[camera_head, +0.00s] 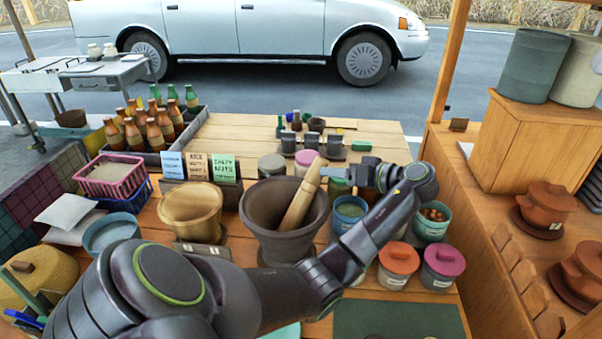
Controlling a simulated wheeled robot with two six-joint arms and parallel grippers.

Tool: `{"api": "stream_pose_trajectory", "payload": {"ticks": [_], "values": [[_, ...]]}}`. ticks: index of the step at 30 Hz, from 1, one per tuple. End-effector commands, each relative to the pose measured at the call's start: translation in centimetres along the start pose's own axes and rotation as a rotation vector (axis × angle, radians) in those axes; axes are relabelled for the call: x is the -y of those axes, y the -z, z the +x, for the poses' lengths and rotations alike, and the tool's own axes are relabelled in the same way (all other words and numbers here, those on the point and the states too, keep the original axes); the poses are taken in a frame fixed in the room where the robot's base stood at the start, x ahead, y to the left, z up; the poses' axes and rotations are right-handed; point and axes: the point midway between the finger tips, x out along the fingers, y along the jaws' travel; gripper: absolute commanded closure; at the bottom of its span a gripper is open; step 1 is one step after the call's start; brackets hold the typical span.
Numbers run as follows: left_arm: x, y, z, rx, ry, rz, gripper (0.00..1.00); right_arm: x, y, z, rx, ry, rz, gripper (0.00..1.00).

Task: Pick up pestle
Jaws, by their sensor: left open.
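The pestle (299,204) is a pale wooden stick. It leans in the dark clay mortar (284,240), its upper end tilted up to the right above the rim. My left arm reaches in from the lower left, and its wrist bends back toward the pestle from the right. My left gripper (330,173) is open, with its fingertips close to the right side of the pestle's upper end. I cannot tell whether they touch it. The lower end of the pestle is hidden inside the mortar. My right gripper is not in view.
A wooden bowl (190,212) stands left of the mortar, with label cards (223,168) behind it. Lidded jars (398,261) and a teal cup (348,212) crowd the right side. A crate of bottles (192,128) stands at the back left. Bare tabletop (235,133) lies behind.

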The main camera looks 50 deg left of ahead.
Motion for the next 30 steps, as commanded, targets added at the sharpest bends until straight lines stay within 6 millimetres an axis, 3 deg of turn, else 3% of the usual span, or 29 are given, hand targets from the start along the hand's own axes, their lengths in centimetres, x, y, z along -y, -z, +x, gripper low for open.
{"api": "stream_pose_trajectory", "payload": {"ticks": [3,11,20,29,30], "values": [[0.2,0.2,2.1,-0.001,0.004,0.001,0.39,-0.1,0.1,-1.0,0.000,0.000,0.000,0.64],[0.2,0.1,4.1,0.000,0.001,0.002,0.39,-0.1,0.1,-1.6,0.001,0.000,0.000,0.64],[0.5,0.0,8.2,0.000,0.002,0.001,0.39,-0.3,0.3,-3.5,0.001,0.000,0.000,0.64],[0.3,-0.2,8.8,0.001,-0.001,-0.001,0.39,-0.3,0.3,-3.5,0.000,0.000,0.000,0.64],[0.3,-0.2,8.8,0.001,-0.001,-0.001,0.42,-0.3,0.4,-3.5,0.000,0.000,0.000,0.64]]}}
